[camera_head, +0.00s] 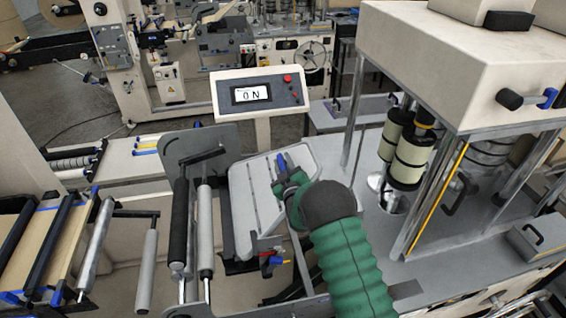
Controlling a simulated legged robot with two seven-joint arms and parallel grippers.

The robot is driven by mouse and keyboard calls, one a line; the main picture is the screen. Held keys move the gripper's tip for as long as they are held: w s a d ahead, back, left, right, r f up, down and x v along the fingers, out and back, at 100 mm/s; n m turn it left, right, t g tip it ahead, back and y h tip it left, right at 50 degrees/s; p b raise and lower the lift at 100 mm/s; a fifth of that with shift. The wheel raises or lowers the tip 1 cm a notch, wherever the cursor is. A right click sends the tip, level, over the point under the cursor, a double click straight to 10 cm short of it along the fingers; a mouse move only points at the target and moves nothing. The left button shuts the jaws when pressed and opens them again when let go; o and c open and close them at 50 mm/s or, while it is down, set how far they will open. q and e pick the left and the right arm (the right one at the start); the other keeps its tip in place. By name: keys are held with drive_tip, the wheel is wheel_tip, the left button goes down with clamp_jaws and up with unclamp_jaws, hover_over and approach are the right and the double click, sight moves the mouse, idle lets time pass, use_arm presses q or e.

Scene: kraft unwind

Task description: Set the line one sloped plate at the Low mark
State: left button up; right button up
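The sloped plate (252,198) is a light grey tilted panel with slots, in the middle of the head view. My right gripper (283,170) is at the plate's upper right, by a small blue handle (281,162). The black wrist and green sleeve of my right arm cover the plate's right side. The fingers are small and partly hidden, so I cannot tell whether they are closed on the handle. No Low mark is readable. My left gripper is not in view.
A control panel (258,93) reading "ON" stands behind the plate. Rollers (205,230) stand to its left. A large white-topped press (455,70) with metal posts is on the right. A brown web (45,250) lies at far left.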

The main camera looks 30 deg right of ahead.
drive_tip(key=shift+w+a, duration=0.1)
drive_tip(key=shift+w, duration=0.05)
drive_tip(key=shift+c, duration=1.1)
drive_tip(key=shift+a, duration=0.25)
clamp_jaws()
